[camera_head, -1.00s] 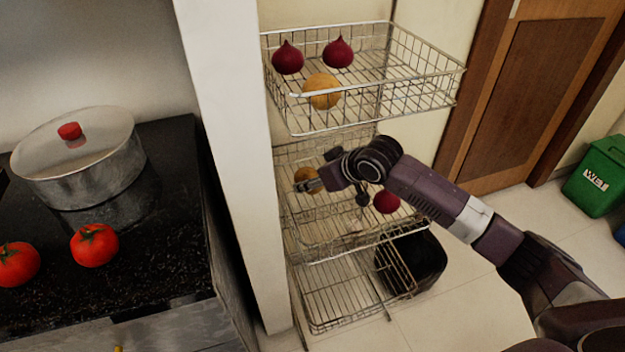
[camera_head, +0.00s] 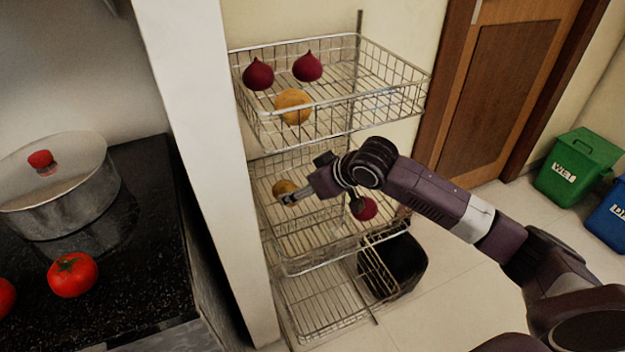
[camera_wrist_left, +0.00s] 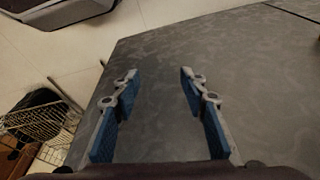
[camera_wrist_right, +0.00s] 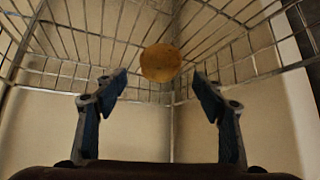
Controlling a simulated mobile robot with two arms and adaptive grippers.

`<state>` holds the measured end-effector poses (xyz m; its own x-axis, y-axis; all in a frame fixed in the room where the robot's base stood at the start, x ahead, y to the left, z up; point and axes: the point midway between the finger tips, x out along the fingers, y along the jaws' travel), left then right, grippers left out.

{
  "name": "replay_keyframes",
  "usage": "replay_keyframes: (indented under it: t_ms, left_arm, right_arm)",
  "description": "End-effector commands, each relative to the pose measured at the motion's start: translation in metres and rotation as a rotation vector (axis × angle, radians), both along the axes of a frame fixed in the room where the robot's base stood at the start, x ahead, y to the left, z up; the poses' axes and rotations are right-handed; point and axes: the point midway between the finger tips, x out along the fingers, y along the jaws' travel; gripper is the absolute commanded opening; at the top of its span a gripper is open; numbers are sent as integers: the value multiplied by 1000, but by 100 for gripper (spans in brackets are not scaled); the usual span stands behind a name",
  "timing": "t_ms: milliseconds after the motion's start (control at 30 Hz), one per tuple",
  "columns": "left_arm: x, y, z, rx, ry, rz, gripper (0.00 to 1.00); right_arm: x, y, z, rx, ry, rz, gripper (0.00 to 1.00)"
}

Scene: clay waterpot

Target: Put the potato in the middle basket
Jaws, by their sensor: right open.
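A round yellow-brown potato (camera_head: 284,188) is at the left side of the middle basket (camera_head: 318,262), a wire basket. Another similar round item (camera_head: 293,107) lies in the top basket (camera_head: 345,122). My right gripper (camera_head: 288,199) is at the middle basket, its fingertips close to the potato and partly covering it. In the right wrist view the potato (camera_wrist_right: 160,62) shows just beyond the open fingers (camera_wrist_right: 160,80), centred between them, with basket wires around it. I cannot tell whether it touches anything but the basket. My left gripper (camera_wrist_left: 158,74) is open and empty over a dark grey surface.
Two beets (camera_head: 308,67) are in the top basket and one beet (camera_head: 364,208) is in the middle basket. The lowest basket (camera_head: 318,305) looks empty, beside a black bin (camera_head: 405,262). A white pillar (camera_head: 205,150) borders the rack on the left, then a counter with a pot (camera_head: 65,195) and tomatoes (camera_head: 73,274).

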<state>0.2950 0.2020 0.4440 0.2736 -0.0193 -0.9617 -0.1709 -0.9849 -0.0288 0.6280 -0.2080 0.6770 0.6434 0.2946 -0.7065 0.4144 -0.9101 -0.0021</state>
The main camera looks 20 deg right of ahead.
Motion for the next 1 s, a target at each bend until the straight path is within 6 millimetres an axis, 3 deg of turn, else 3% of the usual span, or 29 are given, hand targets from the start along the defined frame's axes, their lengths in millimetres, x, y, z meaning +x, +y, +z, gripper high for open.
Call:
replay_keyframes:
  t_ms: [200, 400, 1000]
  left_arm:
    - [0, -1, -31, 1, 18, -3, 40]
    - [-1, -1, -47, 2, 25, -4, 40]
    - [-1, -1, -50, 2, 25, -4, 40]
  right_arm:
    - [-27, -13, 30, -3, 1, 1, 64]
    - [-40, -18, 43, -1, 2, 0, 64]
    - [-41, -18, 45, 0, 1, 1, 64]
